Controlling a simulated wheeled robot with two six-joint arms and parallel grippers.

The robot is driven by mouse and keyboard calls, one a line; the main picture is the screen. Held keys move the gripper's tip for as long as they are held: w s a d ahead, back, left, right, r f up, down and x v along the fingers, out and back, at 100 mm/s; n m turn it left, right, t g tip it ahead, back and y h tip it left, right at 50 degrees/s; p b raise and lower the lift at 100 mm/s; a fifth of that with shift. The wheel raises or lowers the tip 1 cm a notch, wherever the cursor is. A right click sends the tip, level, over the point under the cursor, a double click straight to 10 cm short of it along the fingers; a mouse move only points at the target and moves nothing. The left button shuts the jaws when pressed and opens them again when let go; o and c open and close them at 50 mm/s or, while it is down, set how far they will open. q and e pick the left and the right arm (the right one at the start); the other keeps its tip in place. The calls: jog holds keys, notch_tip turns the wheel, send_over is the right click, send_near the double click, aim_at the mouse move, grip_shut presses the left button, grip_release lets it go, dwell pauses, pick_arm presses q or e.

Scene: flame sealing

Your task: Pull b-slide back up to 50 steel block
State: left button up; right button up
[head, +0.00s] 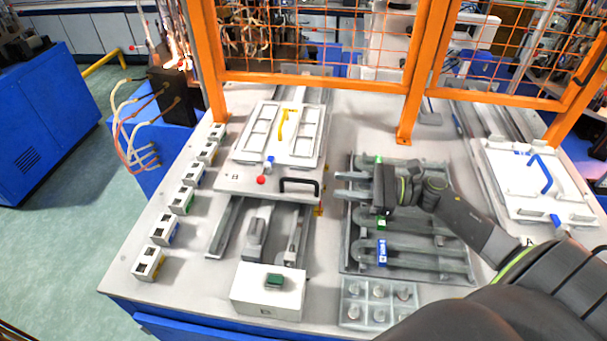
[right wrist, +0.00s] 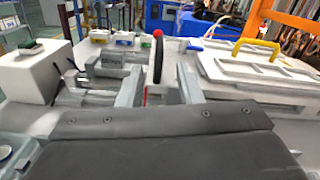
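The slide on the left rail is a grey plate (head: 230,183) carrying a white frame (head: 293,158) with a yellow handle (head: 283,122). A black handle (head: 299,185) stands at its near right corner, and a red knob (head: 261,180) is left of it. My right gripper (head: 346,186) points left, just right of the black handle. In the right wrist view, its grey fingers are apart (right wrist: 158,88), with the black handle (right wrist: 157,62) seen upright between them, not gripped. My left gripper is not in view.
A white box with a green button (head: 267,290) stands at the near end of the left rail. A grey rack (head: 435,262) lies under my right arm. Several small white boxes (head: 164,230) line the left edge. An orange mesh fence (head: 330,80) closes the back.

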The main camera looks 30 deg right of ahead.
aim_at(316, 183)
jog(key=p+x, duration=0.1)
jog(key=x, duration=0.1)
jog(key=p+x, duration=0.1)
jog(key=x, duration=0.2)
jog(key=p+x, duration=0.2)
jog(key=x, duration=0.1)
jog(key=shift+w+a+r, duration=0.1)
jog(key=shift+r, duration=0.15)
jog(key=shift+p+x, duration=0.3)
jog(key=shift+x, duration=0.5)
jog(key=shift+f, duration=0.2)
grip_shut()
